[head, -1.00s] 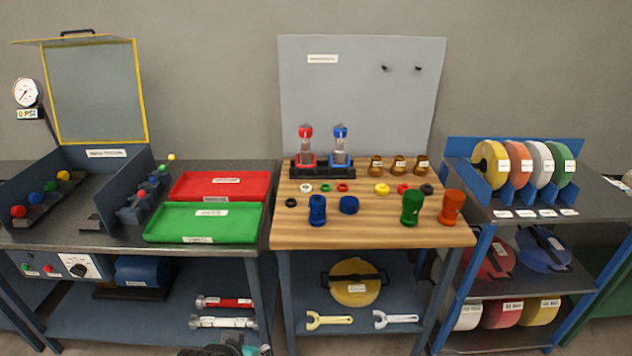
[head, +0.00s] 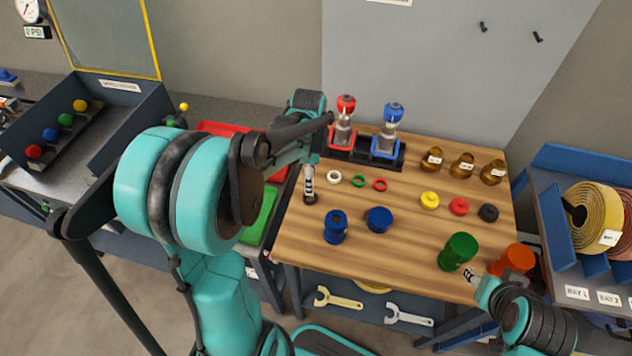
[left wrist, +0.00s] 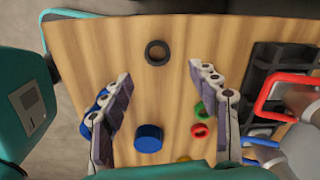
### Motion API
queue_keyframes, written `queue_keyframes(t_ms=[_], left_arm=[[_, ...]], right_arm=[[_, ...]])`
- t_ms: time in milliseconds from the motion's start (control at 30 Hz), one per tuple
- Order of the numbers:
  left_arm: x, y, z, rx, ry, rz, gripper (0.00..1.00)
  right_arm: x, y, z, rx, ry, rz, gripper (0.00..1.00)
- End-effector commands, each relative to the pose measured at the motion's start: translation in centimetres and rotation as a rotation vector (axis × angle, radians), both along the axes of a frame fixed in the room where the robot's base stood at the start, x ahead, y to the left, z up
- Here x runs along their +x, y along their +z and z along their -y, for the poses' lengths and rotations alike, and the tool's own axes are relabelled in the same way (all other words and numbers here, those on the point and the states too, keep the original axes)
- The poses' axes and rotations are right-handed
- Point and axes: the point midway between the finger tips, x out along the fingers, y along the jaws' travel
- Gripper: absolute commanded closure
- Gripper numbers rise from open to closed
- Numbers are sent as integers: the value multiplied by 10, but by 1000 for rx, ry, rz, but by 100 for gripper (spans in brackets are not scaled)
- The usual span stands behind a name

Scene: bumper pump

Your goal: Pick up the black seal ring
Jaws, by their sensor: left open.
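The black seal ring (left wrist: 148,52) lies flat on the wooden table top in the left wrist view, with wood showing through its hole. My left gripper (left wrist: 160,75) is open and empty, its fingers spread to either side, with the ring just beyond the fingertips, between their lines. In the head view my left gripper (head: 310,193) points down over the left part of the table. It hides most or all of the ring there. My right gripper (head: 472,275) is by the table's front right edge, close to a green cylinder (head: 458,251); its jaw opening is unclear.
Blue parts (head: 379,220) stand right of my left gripper. White, green and red rings (head: 380,184) lie behind them. A black rack (head: 362,156) holds red and blue pump units at the back. A black round part (head: 488,212) lies far right. Wood around the ring is clear.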

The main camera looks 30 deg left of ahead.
Motion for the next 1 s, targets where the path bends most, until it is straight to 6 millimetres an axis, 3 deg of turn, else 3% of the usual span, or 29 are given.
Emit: queue_keyframes(t_ms=[367, 633, 900, 1000], left_arm=[[0, -37, -2, -2, -24, -10, 39], [-4, -77, -2, -2, -23, -10, 39], [-4, -80, -2, -2, -23, -10, 39], [-4, -80, -2, -2, -22, -10, 66]], right_arm=[[0, -13, 0, 0, 0, 0, 60], [0, -31, 0, 0, 0, 0, 60], [0, -30, 0, 0, 0, 0, 60], [0, -30, 0, 0, 0, 0, 60]])
